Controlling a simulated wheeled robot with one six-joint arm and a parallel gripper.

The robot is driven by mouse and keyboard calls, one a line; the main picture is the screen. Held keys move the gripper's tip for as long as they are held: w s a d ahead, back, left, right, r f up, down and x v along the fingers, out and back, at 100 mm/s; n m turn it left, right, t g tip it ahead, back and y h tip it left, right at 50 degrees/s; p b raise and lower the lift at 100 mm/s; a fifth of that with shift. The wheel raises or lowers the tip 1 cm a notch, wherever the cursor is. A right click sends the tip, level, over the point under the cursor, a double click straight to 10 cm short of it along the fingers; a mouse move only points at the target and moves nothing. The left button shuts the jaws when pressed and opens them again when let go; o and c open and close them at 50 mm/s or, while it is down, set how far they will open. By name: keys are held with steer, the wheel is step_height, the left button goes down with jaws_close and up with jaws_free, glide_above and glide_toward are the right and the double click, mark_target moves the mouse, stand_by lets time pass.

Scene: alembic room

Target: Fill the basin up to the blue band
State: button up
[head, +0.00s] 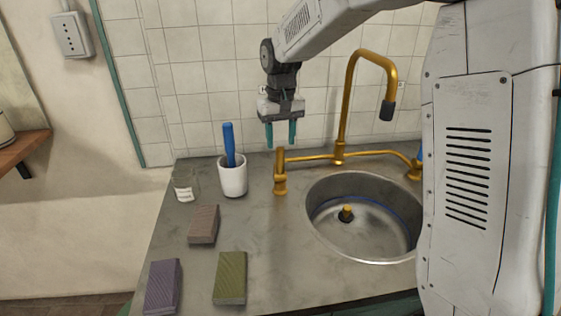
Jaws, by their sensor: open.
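The round metal basin (335,237) is set into the grey counter. A thin blue band (384,206) runs around its inner wall. A dark plug with a yellow knob (346,213) is at the bottom; I cannot tell whether it is seated. I see no clear water in the basin. The brass faucet (350,90) arches above it, its dark spout pointing down. A brass left handle (280,172) stands left of the basin, and the right handle (414,170) is partly hidden by my arm. My gripper (281,135), with teal fingers, is open and empty, just above the left handle.
A white cup (233,178) with a blue-handled tool (229,143) and a small glass beaker (184,186) stand at the left back. Brown (204,225), green (230,278) and purple (162,286) blocks lie on the counter (268,250). A tiled wall is behind.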

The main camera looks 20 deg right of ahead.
mark_target(280, 161)
steer(key=shift+w+f, duration=0.2)
steer(key=shift+f, duration=0.2)
step_height(280, 161, down, 7)
steer(key=shift+f, duration=0.15)
jaws_close()
